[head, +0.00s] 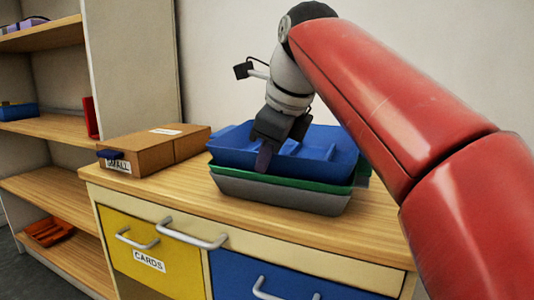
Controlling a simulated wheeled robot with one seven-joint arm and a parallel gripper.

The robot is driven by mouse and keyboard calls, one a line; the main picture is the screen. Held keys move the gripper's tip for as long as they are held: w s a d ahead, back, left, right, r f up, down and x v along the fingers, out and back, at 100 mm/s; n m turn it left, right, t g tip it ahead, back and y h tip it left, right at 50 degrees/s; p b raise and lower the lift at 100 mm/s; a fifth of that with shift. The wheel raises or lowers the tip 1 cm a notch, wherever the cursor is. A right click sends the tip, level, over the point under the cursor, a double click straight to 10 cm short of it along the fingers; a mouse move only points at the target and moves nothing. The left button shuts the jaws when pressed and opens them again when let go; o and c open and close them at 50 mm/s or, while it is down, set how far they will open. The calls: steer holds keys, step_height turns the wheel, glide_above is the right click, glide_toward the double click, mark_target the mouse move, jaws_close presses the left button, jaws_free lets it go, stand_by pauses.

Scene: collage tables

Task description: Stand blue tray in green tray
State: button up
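The blue tray (332,146) sits at the top of a stack on the wooden cabinet top. Its inside shows raised dividers. The green tray (312,185) shows only as a thin rim directly under the blue tray, and its inside is hidden. My gripper (264,158) points down at the near wall of the blue tray, with a dark finger in front of that wall. The far finger is hidden, so I cannot tell whether it grips the wall.
A grey tray (285,196) forms the bottom of the stack. A brown box (150,153) labelled SMALL stands to the left. The cabinet top (190,196) is clear in front. Yellow (125,235) and blue (245,280) drawers are below. A shelf unit (50,127) stands at the left.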

steer(key=shift+f, duration=0.5)
steer(key=p+v, duration=0.2)
steer(key=v, duration=0.6)
steer(key=shift+r+p, duration=0.35)
steer(key=shift+r, duration=0.05)
steer(key=shift+s, duration=0.1)
